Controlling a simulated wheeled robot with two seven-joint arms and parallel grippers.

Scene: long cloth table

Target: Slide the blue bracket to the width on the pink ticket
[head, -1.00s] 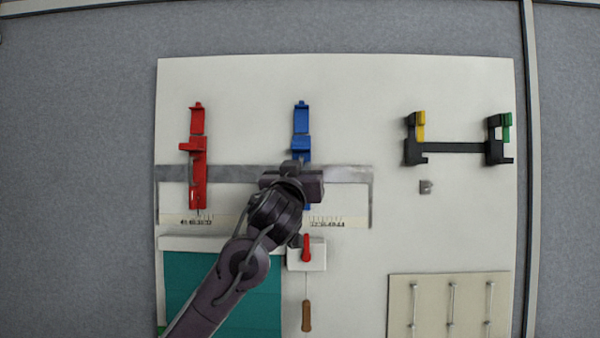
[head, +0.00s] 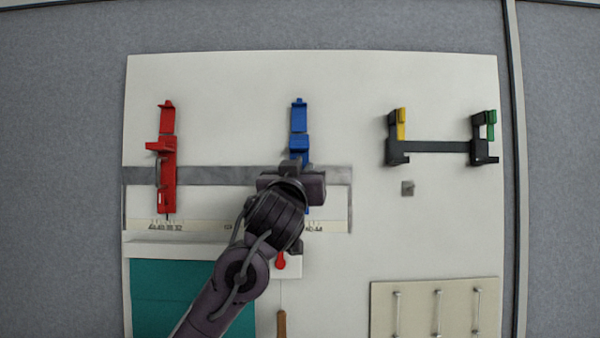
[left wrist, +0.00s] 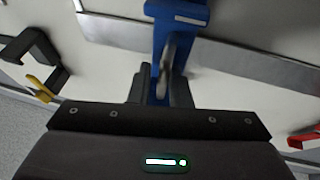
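The blue bracket (head: 299,118) stands upright across the grey metal rail (head: 225,176) on the white board. My left gripper (head: 290,172) is at its lower part and hides much of it. In the left wrist view, the fingers (left wrist: 162,88) are closed around the grey handle (left wrist: 169,55) on the blue bracket (left wrist: 176,28). A red bracket (head: 167,170) sits on the rail to the left. A numbered scale strip (head: 190,225) runs below the rail, partly hidden by my arm. I see no pink ticket. My right gripper is out of view.
A black clamp bar with yellow and green tabs (head: 440,147) is on the right of the board. A small grey block (head: 407,188) lies below it. A beige panel with hooks (head: 420,315), a teal panel (head: 165,300) and a red lever (head: 280,262) are lower down.

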